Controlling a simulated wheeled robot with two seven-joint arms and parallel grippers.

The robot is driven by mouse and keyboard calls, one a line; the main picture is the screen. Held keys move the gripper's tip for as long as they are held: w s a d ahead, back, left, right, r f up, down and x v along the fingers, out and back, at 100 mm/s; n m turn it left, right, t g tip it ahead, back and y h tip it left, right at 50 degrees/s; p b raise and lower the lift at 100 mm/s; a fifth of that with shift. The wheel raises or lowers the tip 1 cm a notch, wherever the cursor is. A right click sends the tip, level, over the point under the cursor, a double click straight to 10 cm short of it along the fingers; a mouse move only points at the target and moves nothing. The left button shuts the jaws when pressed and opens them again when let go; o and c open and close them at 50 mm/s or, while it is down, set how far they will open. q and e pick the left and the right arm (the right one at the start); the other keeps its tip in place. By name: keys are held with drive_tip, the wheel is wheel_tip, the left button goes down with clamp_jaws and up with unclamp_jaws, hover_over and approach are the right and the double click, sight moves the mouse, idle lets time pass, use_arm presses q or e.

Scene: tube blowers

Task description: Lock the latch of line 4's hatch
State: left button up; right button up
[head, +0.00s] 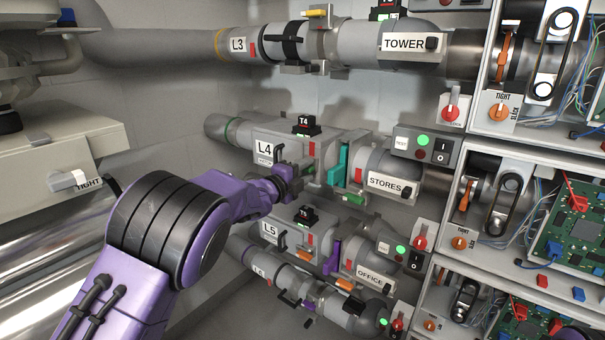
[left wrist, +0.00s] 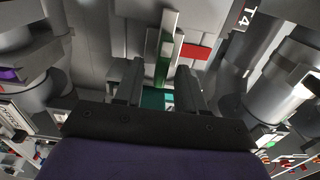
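Line 4's grey housing carries the L4 label (head: 264,150) and a T4 box (head: 306,125) on top. My left gripper (head: 303,173) is at the right part of this housing and partly hides it. In the left wrist view my left gripper (left wrist: 160,85) is open, its two dark fingers apart. An upright green and grey bar (left wrist: 164,58), which looks like the latch, stands in line with the gap, slightly beyond the fingertips. A red patch (left wrist: 196,52) lies beside the bar. Contact cannot be told. My right gripper is not in view.
A teal plate (head: 338,162) stands just right of the gripper, before the STORES pipe (head: 385,183). The L5 housing (head: 271,230) is close below. The TOWER pipe (head: 403,43) runs above. Open electrical cabinets (head: 470,150) stand at the right.

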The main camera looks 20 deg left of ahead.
use_arm(q)
drive_tip(key=b+v, duration=0.2)
drive_tip(key=v, duration=0.8)
drive_tip(key=shift+s, duration=0.25)
drive_tip(key=shift+a, duration=0.1)
drive_tip(key=s+a+f+n+g+y+p, duration=0.1)
drive_tip(key=s+a+f+n+g+y, duration=0.15)
drive_tip(key=s+f+n, duration=0.45)
drive_tip(key=s+a+f+n+g+y+p, duration=0.1)
drive_tip(key=s+a+f+n+y, duration=0.15)
drive_tip(key=f+n, duration=0.75)
drive_tip(key=s+a+f+n+g+y+p, duration=0.1)
drive_tip(key=s+a+f+n+y, duration=0.1)
drive_tip(key=s+f+n+y, duration=0.45)
drive_tip(key=s+f+n+g, duration=0.1)
drive_tip(key=s+f+g, duration=0.2)
drive_tip(key=s+f, duration=0.3)
drive_tip(key=s+d+f+n+g+h+p, duration=0.1)
drive_tip(key=s+f, duration=0.5)
drive_tip(key=s, duration=0.6)
drive_tip(key=s+f+n+g+h+p, duration=0.1)
drive_tip(key=s+f+n+g, duration=0.2)
drive_tip(key=s, duration=0.6)
wheel_tip(320, 180, down, 3)
drive_tip(key=shift+s+d+r+g, duration=0.15)
drive_tip(key=shift+d+g, duration=0.25)
drive_tip(key=shift+g, duration=0.65)
